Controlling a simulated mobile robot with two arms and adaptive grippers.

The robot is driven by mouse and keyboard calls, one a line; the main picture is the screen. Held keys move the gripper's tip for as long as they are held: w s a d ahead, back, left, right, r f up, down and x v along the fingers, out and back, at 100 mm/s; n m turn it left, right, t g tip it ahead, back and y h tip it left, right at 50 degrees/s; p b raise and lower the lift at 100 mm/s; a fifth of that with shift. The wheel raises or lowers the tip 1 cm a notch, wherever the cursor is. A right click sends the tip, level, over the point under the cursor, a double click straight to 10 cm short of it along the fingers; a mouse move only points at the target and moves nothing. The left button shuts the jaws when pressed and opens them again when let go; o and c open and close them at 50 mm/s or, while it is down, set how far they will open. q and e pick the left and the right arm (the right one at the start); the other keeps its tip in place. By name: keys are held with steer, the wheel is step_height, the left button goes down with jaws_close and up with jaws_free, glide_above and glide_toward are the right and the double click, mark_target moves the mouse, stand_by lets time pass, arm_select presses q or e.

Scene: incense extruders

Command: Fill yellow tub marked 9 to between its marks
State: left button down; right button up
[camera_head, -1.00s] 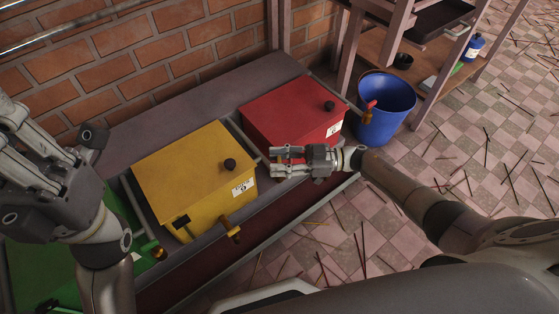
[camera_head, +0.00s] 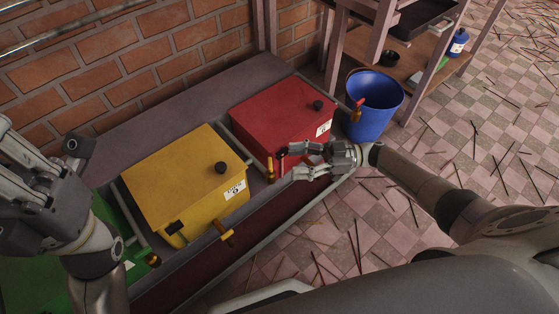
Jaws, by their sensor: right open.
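The yellow tub marked 9 (camera_head: 165,185) stands in the middle of a row of lidded boxes. It has a black knob (camera_head: 220,167) on its lid, a white label (camera_head: 234,190) and a dark patch (camera_head: 174,228) on its front. A brass-coloured tap (camera_head: 226,232) sticks out low at its front. Its inside is hidden. My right gripper (camera_head: 288,164) is open and empty in front of the red tub, its fingers pointing left near that tub's tap (camera_head: 269,170). My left gripper (camera_head: 40,185) is at the left edge; its fingertips are unclear.
The red tub (camera_head: 270,110) stands right of the yellow one, and a green tub (camera_head: 115,220) is left, partly behind my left arm. A blue bucket (camera_head: 372,110) is right of the red tub. A dark red trough (camera_head: 275,210) runs along the front. Sticks litter the tiled floor.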

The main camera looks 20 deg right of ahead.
steer(key=shift+v, duration=2.05)
